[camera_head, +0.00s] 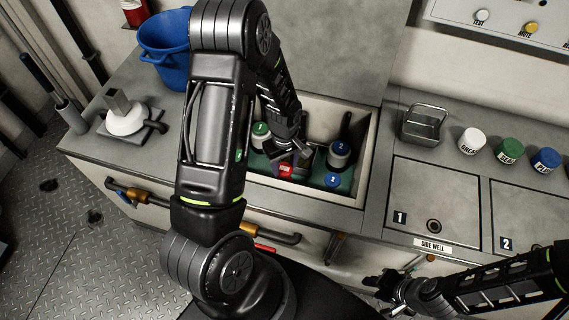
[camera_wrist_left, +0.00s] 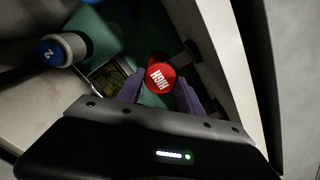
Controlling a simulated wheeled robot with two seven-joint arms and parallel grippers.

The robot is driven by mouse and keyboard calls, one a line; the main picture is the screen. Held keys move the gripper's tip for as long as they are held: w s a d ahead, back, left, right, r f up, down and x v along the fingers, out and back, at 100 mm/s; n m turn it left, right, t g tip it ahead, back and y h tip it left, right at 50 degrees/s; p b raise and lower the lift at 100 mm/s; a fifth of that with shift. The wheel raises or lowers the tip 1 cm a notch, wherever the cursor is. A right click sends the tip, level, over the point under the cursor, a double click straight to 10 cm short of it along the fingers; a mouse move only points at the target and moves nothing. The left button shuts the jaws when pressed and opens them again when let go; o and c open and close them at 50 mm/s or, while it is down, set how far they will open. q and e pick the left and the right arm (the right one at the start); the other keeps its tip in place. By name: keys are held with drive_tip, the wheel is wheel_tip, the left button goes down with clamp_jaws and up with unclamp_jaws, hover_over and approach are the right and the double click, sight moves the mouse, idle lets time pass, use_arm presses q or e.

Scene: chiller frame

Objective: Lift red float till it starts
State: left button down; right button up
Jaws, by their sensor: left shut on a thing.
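The red float (camera_head: 286,169) sits low in the open well (camera_head: 312,103) of the counter in the head view. In the left wrist view the red float (camera_wrist_left: 160,77) shows its round top with white lettering that seems to read HIGH. My left gripper (camera_head: 294,153) reaches down into the well, and its purple fingers (camera_wrist_left: 158,92) are shut on the red float, one on each side. Whether the float is raised from its rest is hard to tell. My right gripper (camera_head: 391,284) is at the lower right, in front of the cabinet, apart from the well; its fingers are too small to read.
A blue bucket (camera_head: 165,48) stands at back left. White, green and blue jars (camera_head: 509,151) line the right. Lid 1 (camera_head: 436,205) is closed.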

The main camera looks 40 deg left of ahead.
use_arm(q)
wheel_tip(320, 180, up, 5)
drive_tip(key=p, duration=0.3)
drive_tip(key=c, duration=0.7)
unclamp_jaws()
drive_tip(key=shift+c, duration=0.2)
wheel_tip(320, 180, up, 8)
drive_tip(key=shift+f, duration=0.15)
